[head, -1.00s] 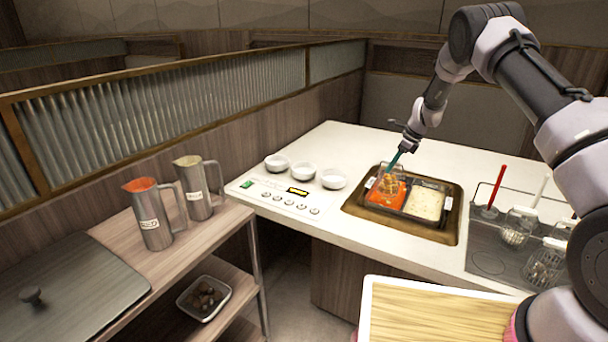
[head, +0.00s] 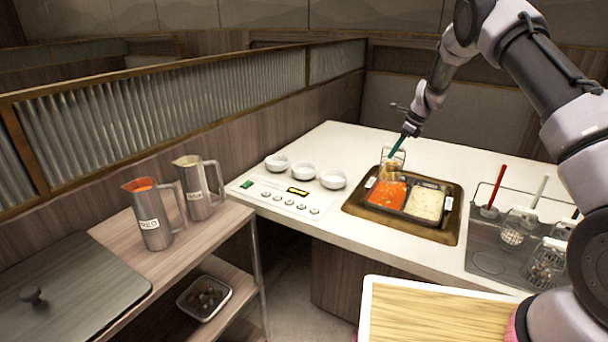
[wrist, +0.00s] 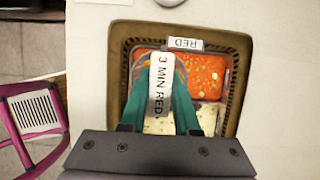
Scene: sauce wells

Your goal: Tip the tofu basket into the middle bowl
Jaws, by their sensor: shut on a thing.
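My gripper (head: 399,148), with teal fingers, is shut on the tofu basket (head: 391,170), a small wire basket with tan pieces in it. The basket hangs at the back of the red broth compartment (head: 386,194); I cannot tell whether its bottom touches the broth. In the wrist view my gripper (wrist: 163,62) holds a white tag (wrist: 160,85) reading "3 MIN RED", which hides most of the basket. The middle bowl (head: 303,172) is white and stands between two like bowls, left of the pot.
The left bowl (head: 277,163) and right bowl (head: 333,180) flank the middle one. A pale broth compartment (head: 425,203) adjoins the red one. A rack with wire baskets (head: 515,230) stands at right. Two jugs (head: 150,215) stand on the cart at left. The counter behind the pot is clear.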

